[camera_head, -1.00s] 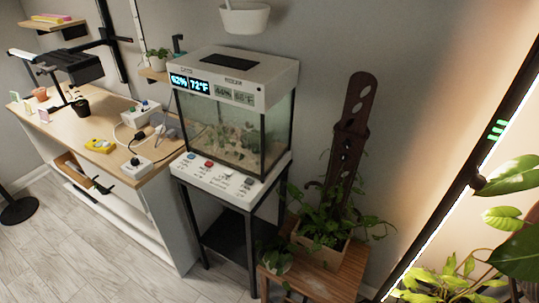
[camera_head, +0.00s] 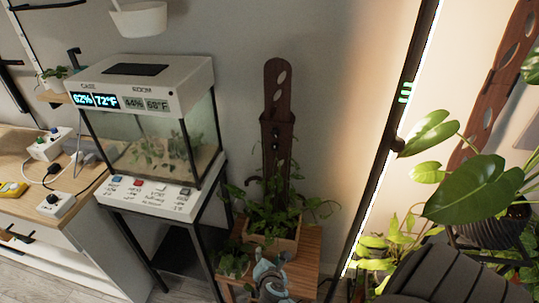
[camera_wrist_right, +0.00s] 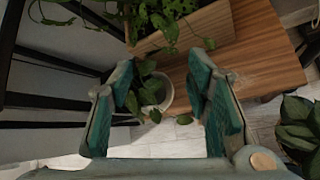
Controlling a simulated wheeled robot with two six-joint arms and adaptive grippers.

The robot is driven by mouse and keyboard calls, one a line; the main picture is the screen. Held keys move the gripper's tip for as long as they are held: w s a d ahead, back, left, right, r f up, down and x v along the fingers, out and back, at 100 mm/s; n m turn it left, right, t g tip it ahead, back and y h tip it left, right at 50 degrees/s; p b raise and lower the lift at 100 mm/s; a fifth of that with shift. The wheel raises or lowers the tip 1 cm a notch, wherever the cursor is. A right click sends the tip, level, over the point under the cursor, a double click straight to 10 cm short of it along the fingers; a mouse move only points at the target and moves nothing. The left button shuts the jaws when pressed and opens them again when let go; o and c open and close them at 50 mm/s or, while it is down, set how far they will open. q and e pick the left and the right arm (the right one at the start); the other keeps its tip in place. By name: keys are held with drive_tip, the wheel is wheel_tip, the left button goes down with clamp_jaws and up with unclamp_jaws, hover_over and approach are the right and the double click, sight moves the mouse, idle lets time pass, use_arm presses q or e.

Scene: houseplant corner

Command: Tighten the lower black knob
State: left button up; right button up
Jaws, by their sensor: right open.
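A dark brown slotted plant support (camera_head: 277,95) stands upright in a wooden planter (camera_head: 288,243) in the head view. Small dark round shapes show on its front, one above the other. The lower one, at about mid-height, looks like the lower black knob (camera_head: 275,144), but it is too small to tell how tight it is. My right gripper (camera_head: 268,264) is at the bottom of the head view, below the knob and in front of the planter. In the right wrist view its two teal-padded fingers (camera_wrist_right: 163,95) are apart with nothing held between them. My left gripper is not in view.
The planter stands on a wooden stool (camera_head: 308,255), with a small potted plant (camera_wrist_right: 157,92) beside it. A glass terrarium (camera_head: 150,140) on a black stand is to the left. A dark lamp pole (camera_head: 380,170) and large-leaved plants (camera_head: 470,185) are to the right.

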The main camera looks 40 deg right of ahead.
drive_tip(key=w+d+r+n+t+h, duration=0.1)
drive_tip(key=w+r+n+h, duration=0.15)
drive_tip(key=r, duration=0.25)
drive_tip(key=w+d+r+n+t+h, duration=0.1)
drive_tip(key=w+d+r+n, duration=0.15)
drive_tip(key=r, duration=0.35)
drive_tip(key=n+t+h, duration=0.1)
drive_tip(key=n+h, duration=0.1)
drive_tip(key=h, duration=0.2)
approach(274, 149)
drive_tip(key=v, duration=0.6)
drive_tip(key=b+x, duration=0.2)
drive_tip(key=x, duration=1.1)
drive_tip(key=shift+w+d+b, duration=0.2)
drive_tip(key=shift+d+b, duration=0.1)
drive_tip(key=shift+d, duration=0.1)
drive_tip(key=shift+w+d+r, duration=0.1)
drive_tip(key=shift+w+d, duration=0.1)
drive_tip(key=shift+d, duration=0.05)
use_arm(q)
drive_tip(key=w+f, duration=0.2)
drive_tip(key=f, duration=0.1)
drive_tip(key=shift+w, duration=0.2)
use_arm(e)
drive_tip(key=shift+c, duration=0.2)
